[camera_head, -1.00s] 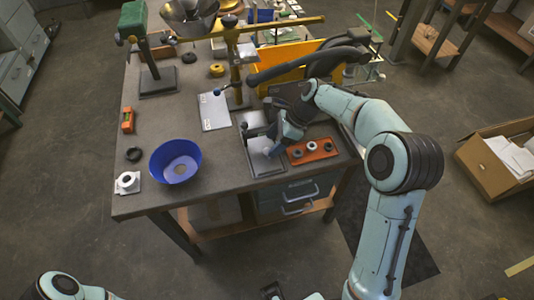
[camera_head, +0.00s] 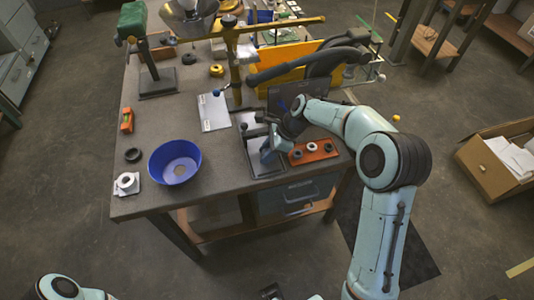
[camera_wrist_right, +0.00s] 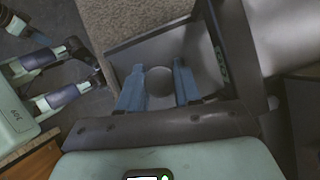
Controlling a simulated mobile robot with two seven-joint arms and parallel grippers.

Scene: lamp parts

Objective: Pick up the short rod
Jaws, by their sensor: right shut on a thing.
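My right gripper (camera_head: 268,155) is low over the grey tray (camera_head: 250,166) near the front edge of the workbench. In the right wrist view, its two blue fingers (camera_wrist_right: 159,86) are closed around a grey piece with a round end, seen end-on, which looks like the short rod (camera_wrist_right: 160,76). The rod's length and its lower end are hidden, so I cannot tell whether it is clear of the tray. In the head view the gripper hides the rod. Only part of my left arm shows at the lower left, without its gripper.
An orange tray (camera_head: 329,154) with dark and white rings sits just right of the gripper. A blue bowl (camera_head: 175,162) stands at the front left. A brass-coloured stand (camera_head: 234,65) and yellow bin (camera_head: 285,68) rise behind. Bare bench lies between bowl and grey tray.

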